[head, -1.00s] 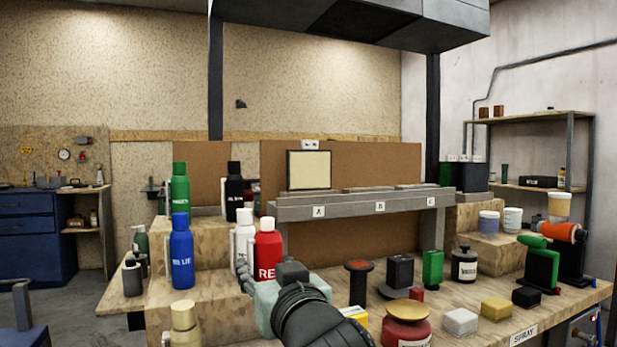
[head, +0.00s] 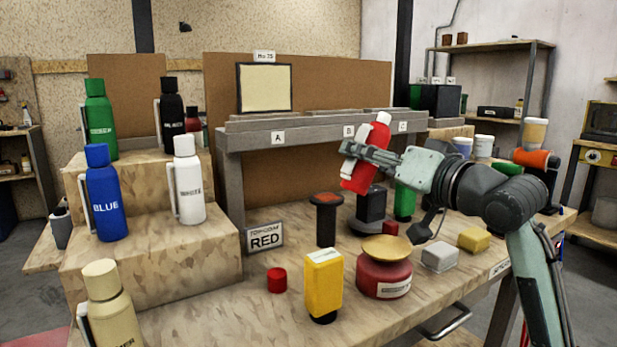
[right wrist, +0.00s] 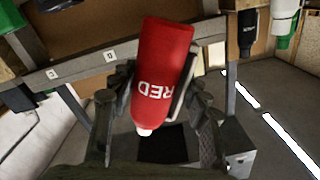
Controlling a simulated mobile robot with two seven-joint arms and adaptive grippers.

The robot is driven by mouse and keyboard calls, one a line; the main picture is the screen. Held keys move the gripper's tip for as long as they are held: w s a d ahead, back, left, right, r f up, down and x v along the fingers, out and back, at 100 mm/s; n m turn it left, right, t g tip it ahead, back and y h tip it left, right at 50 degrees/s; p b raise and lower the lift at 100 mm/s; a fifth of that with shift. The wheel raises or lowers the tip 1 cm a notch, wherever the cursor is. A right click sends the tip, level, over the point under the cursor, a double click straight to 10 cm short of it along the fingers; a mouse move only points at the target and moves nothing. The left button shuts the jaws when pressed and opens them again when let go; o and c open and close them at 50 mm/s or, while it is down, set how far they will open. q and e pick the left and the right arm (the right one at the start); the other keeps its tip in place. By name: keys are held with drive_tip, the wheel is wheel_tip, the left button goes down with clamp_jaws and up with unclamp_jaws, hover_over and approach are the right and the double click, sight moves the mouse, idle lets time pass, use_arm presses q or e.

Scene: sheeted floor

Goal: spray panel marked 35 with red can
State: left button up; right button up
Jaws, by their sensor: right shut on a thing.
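The red can (head: 367,160) is held off the table, tilted, its white top towards the upper right in the head view. My right gripper (head: 362,152) is shut around it. In the right wrist view the red can (right wrist: 158,70) sits between the fingers, its RED lettering upside down and its white tip low. A pale panel with a dark frame (head: 264,88) stands upright on the grey rack (head: 300,127) above letter A. The tag above it (head: 264,57) seems to read No 35 or No 75. The can is right of and below the panel. My left gripper is not in view.
Blue (head: 107,195), white (head: 188,180), green (head: 99,118) and black (head: 172,115) cans stand on wooden steps at left.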

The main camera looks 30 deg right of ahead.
drive_tip(key=shift+s+d+r, duration=0.1)
drive_tip(key=shift+d+r, duration=0.1)
drive_tip(key=shift+r, duration=0.15)
drive_tip(key=shift+w+r, duration=0.1)
drive_tip(key=shift+w, duration=0.1)
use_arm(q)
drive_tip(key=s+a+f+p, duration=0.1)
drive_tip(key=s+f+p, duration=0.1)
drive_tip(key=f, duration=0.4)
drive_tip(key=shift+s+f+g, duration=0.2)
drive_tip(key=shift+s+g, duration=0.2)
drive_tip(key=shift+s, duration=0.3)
use_arm(e)
drive_tip(key=w+a, duration=0.2)
drive_tip(key=a, duration=1.8)
drive_tip(key=shift+w+a, duration=0.15)
drive_tip(key=shift+w, duration=0.15)
